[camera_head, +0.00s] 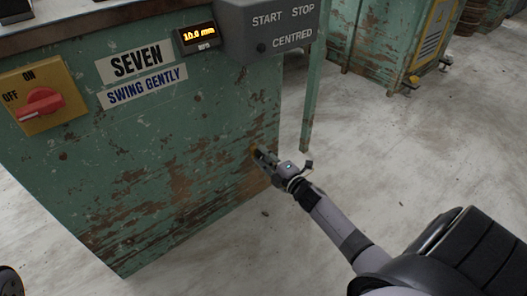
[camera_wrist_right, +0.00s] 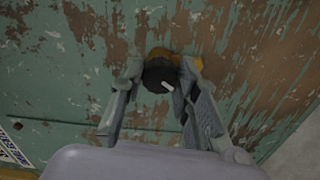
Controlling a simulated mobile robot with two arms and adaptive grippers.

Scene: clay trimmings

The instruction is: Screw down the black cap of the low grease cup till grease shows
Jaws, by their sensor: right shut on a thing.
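The low grease cup is on the worn green cabinet (camera_head: 180,130), low near its right edge. In the right wrist view its black cap (camera_wrist_right: 157,76) has a short white mark, and its brass-coloured body (camera_wrist_right: 180,57) shows behind the cap against the panel. In the head view only a small yellowish bit of the cup (camera_head: 254,151) shows; the gripper hides the rest. My right gripper (camera_head: 262,157) is shut on the cap, one finger on each side of it. I see no grease around the cap.
A red rotary switch (camera_head: 40,104) on a yellow plate and a lit display (camera_head: 199,36) reading about 10.0 mm are higher on the cabinet. A grey START/STOP box (camera_head: 268,30) overhangs the top. A thin green leg (camera_head: 314,95) stands right of the gripper. The concrete floor (camera_head: 400,150) is open.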

